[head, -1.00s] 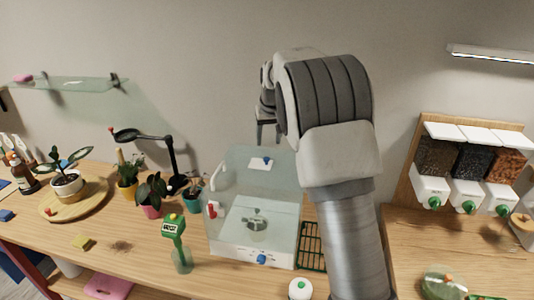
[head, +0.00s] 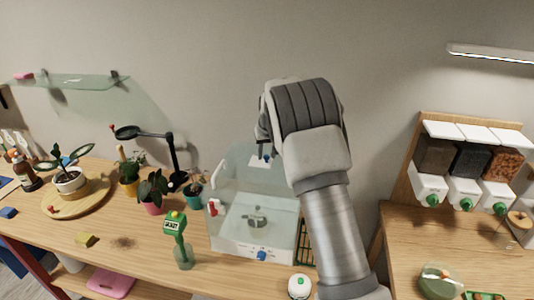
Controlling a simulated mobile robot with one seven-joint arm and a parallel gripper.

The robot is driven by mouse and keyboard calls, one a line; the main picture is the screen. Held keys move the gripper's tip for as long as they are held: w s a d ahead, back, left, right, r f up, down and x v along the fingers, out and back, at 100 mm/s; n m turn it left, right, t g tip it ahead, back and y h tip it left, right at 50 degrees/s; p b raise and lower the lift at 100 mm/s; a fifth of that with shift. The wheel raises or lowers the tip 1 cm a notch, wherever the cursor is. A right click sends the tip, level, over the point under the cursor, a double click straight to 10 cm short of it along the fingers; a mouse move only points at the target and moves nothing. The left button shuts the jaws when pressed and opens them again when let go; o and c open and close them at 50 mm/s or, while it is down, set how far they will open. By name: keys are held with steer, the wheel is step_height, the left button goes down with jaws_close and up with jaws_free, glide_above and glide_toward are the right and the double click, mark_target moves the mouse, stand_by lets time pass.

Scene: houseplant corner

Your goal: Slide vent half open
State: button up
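The vent is a small white plate (head: 258,162) with a blue knob, high on the clear lid (head: 240,180) of a propagator box. The lid stands raised over the white base (head: 250,250), which has a blue dial on its front. My gripper (head: 264,153) points down just above the vent, its fingertips close to the blue knob. I cannot tell whether they touch it. My own arm hides much of the gripper and the lid's right side, and the finger gap is too small to read.
Potted plants (head: 152,190) and a black lamp (head: 160,140) stand left of the box. A white round item (head: 299,286) lies near the front edge. Dispensers (head: 465,170) stand at the right.

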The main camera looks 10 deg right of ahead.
jaws_close()
stand_by(1.1)
